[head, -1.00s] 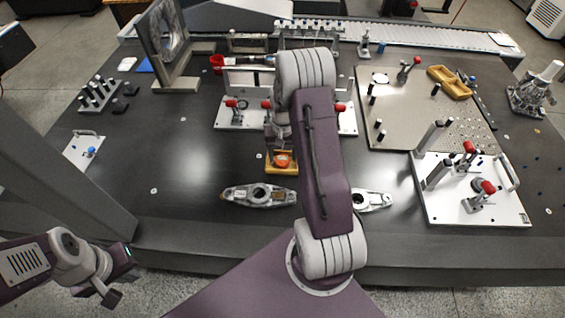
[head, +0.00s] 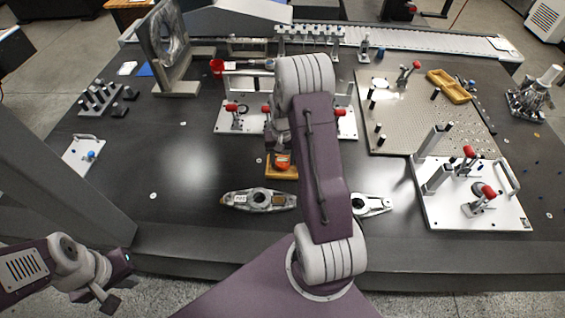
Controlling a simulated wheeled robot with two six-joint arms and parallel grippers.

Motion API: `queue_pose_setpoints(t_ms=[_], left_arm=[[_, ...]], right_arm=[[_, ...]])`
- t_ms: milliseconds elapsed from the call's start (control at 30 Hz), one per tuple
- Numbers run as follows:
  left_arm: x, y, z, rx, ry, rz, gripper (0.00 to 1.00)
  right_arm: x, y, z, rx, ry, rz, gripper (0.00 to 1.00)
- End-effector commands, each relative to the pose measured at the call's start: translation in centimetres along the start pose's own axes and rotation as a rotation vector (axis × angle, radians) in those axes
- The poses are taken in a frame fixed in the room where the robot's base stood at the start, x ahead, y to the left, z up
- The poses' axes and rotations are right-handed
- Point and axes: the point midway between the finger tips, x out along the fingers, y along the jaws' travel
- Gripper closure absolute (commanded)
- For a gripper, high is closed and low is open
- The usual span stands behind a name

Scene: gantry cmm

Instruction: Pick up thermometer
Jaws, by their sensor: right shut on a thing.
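A small red-orange device, which looks like the thermometer (head: 283,161), is at a yellow-tan holder (head: 284,174) near the middle of the table. My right gripper (head: 281,150) points down and is shut on the device from above; its fingers are small and partly hidden by my arm. I cannot tell whether the device still touches the holder. My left gripper (head: 96,298) is open and empty, off the table's front edge at lower left.
Grey metal link parts (head: 258,200) lie in front of the holder. A white clamp fixture (head: 237,122) with red-tipped clamps stands behind it. A clamp plate (head: 470,212) and a perforated plate (head: 410,118) are at right. The table left of the holder is clear.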

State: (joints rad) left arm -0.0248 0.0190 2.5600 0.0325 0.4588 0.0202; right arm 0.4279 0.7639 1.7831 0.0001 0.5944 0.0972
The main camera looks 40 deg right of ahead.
Motion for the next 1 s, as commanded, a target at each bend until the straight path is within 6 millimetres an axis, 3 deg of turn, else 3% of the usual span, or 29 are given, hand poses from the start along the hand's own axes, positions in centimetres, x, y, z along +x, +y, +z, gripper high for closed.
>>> queue_pose_setpoints(t_ms=[100,400,600,1000], left_arm=[[-0.5,0.0,0.0,0.0,0.0,0.0,1.0],[-0.8,0.0,-0.1,0.0,0.0,0.0,1.0],[-1.0,0.0,-0.1,0.0,0.0,0.0,1.0],[-1.0,0.0,-0.1,0.0,0.0,0.0,1.0]], right_arm=[[-2.6,0.0,-0.1,0.0,0.004,0.0,0.95],[-6.6,6.4,3.0,0.007,0.003,0.0,0.95],[-8.6,9.6,4.5,0.004,0.001,0.0,0.95],[-9.2,10.6,5.0,-0.004,0.0,0.0,0.95]])
